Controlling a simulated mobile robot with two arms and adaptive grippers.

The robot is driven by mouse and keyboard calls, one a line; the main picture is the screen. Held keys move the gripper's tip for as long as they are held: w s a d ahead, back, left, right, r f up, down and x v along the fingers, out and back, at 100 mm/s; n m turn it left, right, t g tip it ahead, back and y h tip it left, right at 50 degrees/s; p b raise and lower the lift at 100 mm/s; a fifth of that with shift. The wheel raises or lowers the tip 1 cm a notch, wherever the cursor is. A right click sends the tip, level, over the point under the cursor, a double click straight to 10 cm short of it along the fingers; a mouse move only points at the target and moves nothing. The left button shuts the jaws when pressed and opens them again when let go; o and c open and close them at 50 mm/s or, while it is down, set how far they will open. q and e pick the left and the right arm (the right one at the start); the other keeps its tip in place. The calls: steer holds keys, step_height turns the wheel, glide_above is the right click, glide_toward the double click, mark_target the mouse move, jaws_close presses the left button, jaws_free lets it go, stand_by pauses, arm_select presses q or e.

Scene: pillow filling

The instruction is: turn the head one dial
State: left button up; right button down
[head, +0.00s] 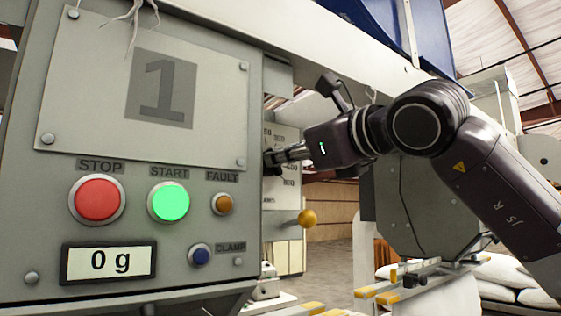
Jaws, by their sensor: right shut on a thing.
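The head one panel, a grey box marked with a large 1 (162,90), fills the left of the head view. The dial plate (290,178) is on the side to the right of this panel, with printed numbers such as 300, 400 and 600 partly visible. My right gripper (272,157) reaches in from the right and is shut at the dial plate. The dial knob itself is hidden behind the fingers and the panel's edge. My left gripper is not in the view.
A yellow ball knob (307,218) sticks out below my gripper. White sacks (505,270) lie at right.

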steer(key=m+b, duration=0.2)
steer(key=m, duration=0.1)
steer(key=m+b, duration=0.2)
steer(key=m, duration=0.2)
steer(key=m+b, duration=0.2)
steer(key=m, duration=0.1)
steer(key=shift+w+d+m, duration=0.15)
steer(key=shift+d+m, duration=0.15)
stand_by(0.5)
steer(key=c, duration=2)
jaws_free()
steer(key=shift+d, duration=0.1)
steer(key=shift+c, duration=0.2)
